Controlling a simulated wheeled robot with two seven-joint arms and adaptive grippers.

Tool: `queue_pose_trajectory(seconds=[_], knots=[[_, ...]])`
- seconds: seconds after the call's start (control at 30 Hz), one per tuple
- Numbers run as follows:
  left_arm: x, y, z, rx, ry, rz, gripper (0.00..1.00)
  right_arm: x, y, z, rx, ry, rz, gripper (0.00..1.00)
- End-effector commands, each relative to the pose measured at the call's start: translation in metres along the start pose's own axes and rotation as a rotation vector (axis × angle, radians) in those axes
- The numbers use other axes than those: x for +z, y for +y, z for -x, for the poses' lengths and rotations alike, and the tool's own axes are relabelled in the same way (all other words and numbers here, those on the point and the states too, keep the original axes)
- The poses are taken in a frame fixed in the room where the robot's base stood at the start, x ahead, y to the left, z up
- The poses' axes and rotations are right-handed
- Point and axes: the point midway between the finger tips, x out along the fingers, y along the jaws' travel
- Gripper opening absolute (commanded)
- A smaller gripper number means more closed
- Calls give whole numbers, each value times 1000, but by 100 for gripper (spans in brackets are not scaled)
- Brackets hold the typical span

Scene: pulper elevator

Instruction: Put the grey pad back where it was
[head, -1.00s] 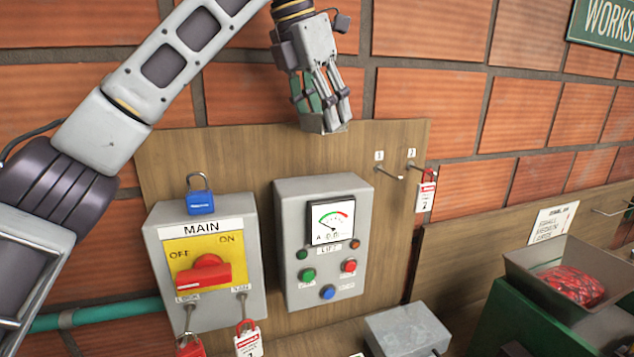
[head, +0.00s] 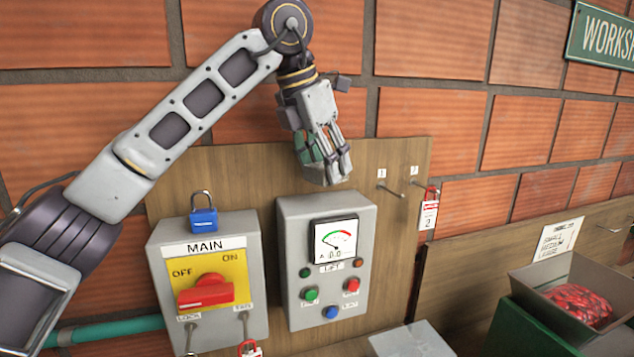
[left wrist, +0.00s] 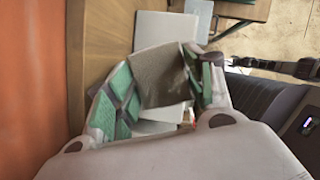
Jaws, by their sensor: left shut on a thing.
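My left gripper (head: 330,165) is above the grey LIFT box, in front of the wooden backboard, pointing down. It is shut on a flat, squarish grey pad. In the left wrist view the pad (left wrist: 163,75) sits between the green-lined fingers and looks grey-brown and tilted. In the head view the fingers mostly hide it. The LIFT box (head: 293,265) has a dial and several buttons. The gripper is apart from the box top. My right gripper is not in view.
The MAIN switch box (head: 160,260) stands to the left with a blue padlock (head: 204,219) on top. Pegs (head: 390,190) and a red-and-white tag (head: 429,212) are to the right. A grey box (head: 410,340) is lower right, and a tray of red items (head: 575,303) stands far right.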

Motion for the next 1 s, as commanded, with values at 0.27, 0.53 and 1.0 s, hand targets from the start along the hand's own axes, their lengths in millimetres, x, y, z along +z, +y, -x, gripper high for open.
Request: queue_pose_trajectory(seconds=[0.27,0.53,1.0], knots=[[0,0,-1,0,0,0,34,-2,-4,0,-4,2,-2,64],[-4,0,-10,0,0,-1,34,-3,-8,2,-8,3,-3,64],[-16,0,-39,0,-1,1,34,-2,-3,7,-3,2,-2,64]])
